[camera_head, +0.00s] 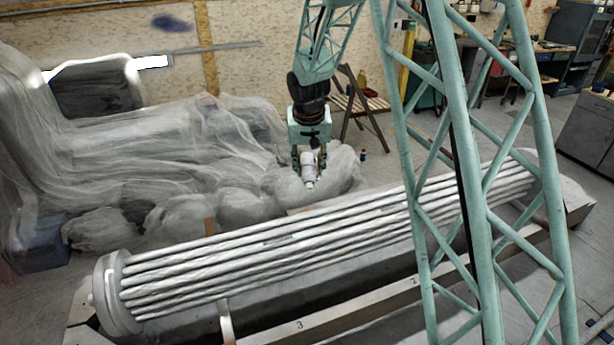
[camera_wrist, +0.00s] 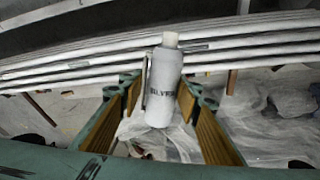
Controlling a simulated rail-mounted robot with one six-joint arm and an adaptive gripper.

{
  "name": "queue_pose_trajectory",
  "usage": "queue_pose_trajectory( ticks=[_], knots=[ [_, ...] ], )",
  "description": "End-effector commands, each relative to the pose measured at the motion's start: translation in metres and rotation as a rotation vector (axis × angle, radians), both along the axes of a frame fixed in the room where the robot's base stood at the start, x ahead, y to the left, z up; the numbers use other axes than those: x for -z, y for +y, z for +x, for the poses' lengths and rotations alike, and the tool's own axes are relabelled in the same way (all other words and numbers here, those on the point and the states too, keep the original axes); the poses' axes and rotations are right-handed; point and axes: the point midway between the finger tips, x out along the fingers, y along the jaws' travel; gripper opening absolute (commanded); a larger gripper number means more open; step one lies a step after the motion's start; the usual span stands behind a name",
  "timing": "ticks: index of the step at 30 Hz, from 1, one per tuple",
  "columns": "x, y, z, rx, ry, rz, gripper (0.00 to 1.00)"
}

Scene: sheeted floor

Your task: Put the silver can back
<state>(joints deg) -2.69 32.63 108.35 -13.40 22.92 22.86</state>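The silver can (camera_head: 309,168) is a pale spray-type can with a white cap. It is between the fingers of my gripper (camera_head: 309,158), with its cap end pointing down in the head view. The gripper's wood-coloured finger pads (camera_wrist: 162,97) close on both sides of the can. The can appears held in the air, in front of the sheeted heap and behind the tube bundle.
A long bundle of pale tubes (camera_head: 265,250) lies across the foreground on a support. Plastic sheeting (camera_head: 180,150) covers bulky things at left. A wooden folding chair (camera_head: 357,104) carries small items. A small dark bottle (camera_head: 363,155) stands on the floor beside the sheeting.

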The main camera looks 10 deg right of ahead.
Motion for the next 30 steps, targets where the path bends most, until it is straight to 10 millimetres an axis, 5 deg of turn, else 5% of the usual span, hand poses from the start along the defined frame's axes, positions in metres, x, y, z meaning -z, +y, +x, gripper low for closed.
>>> queue_pose_trajectory(
  ticks=[12, 30],
  knots=[
    [-0.055, -0.006, -0.039, 0.139, -0.013, -0.013, 0.27],
    [-0.063, -0.008, -0.045, 0.161, -0.015, -0.015, 0.27]
  ],
)
